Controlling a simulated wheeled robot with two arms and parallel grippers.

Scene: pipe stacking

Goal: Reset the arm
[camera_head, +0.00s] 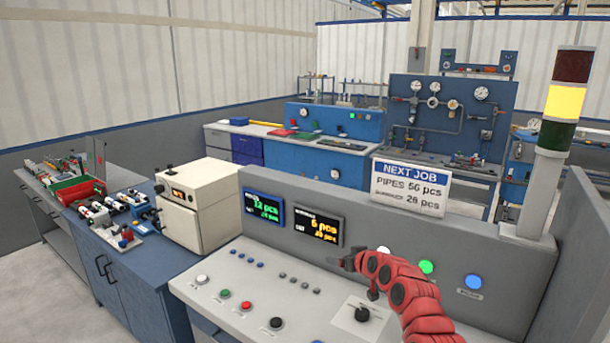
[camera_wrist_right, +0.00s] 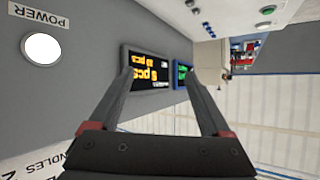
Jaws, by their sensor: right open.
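My right arm (camera_head: 405,290), red with black joints, reaches in from the lower right in the head view. My right gripper (camera_head: 345,262) is in front of the upright panel of the console, beside the orange-lettered display (camera_head: 317,227). In the right wrist view my right gripper (camera_wrist_right: 158,80) has its two dark fingers apart with nothing between them. Behind the fingers are the orange-lettered display (camera_wrist_right: 150,70) and the green-lettered display (camera_wrist_right: 182,75). My left gripper is not in view.
The console desk (camera_head: 235,265) carries several buttons and a black rotary knob (camera_head: 362,313) below my right arm. A NEXT JOB sign (camera_head: 408,187) stands on the panel. A signal tower (camera_head: 555,140) rises at the right. A cream box device (camera_head: 195,205) stands at the left.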

